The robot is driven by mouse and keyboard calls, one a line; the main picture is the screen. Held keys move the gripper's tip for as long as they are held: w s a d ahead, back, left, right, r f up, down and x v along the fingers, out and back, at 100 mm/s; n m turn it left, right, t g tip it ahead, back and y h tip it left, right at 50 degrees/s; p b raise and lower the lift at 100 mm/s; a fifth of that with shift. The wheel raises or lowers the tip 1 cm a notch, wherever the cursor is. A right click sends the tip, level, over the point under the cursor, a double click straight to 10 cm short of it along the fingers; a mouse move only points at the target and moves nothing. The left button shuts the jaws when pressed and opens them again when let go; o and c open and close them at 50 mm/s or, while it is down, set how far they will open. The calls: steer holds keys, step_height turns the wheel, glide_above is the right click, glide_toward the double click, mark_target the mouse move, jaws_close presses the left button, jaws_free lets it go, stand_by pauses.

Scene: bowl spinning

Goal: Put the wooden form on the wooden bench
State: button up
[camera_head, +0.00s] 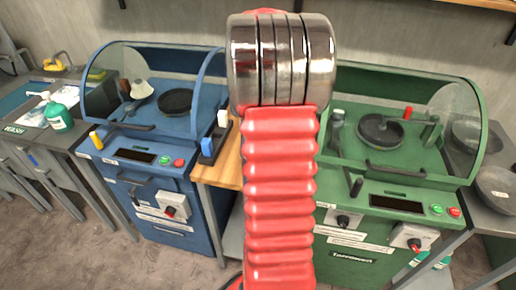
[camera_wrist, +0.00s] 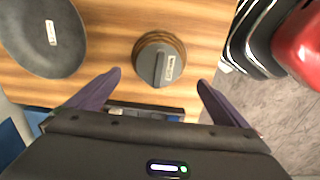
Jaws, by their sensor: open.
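In the wrist view, a round wooden piece, which looks like the wooden form (camera_wrist: 144,46), sits on a wood-grained top, the wooden bench (camera_wrist: 105,27). A grey block with a pale label is on its upper face. My gripper (camera_wrist: 160,77) is open, with one dark purple finger on each side below the round piece. The fingertips look apart from it, and nothing is held. In the head view, a strip of the wooden bench (camera_head: 228,160) shows between the two machines; my red arm hides the rest and the gripper.
A grey oval dish (camera_wrist: 42,36) lies on the bench at the left in the wrist view. A dark rectangular object (camera_wrist: 145,111) shows near the bench edge. The blue machine (camera_head: 160,125) and green machine (camera_head: 400,150) flank the bench. A green bottle (camera_head: 58,115) stands far left.

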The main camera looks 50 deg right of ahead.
steer(key=shift+f, duration=0.25)
steer(key=shift+s+d+f, duration=0.1)
steer(key=shift+d+f, duration=0.05)
steer(key=shift+f, duration=1.15)
steer(key=shift+s+d+f, duration=0.1)
steer(key=shift+f, duration=1.15)
steer(key=shift+c, duration=0.5)
steer(key=c, duration=2.1)
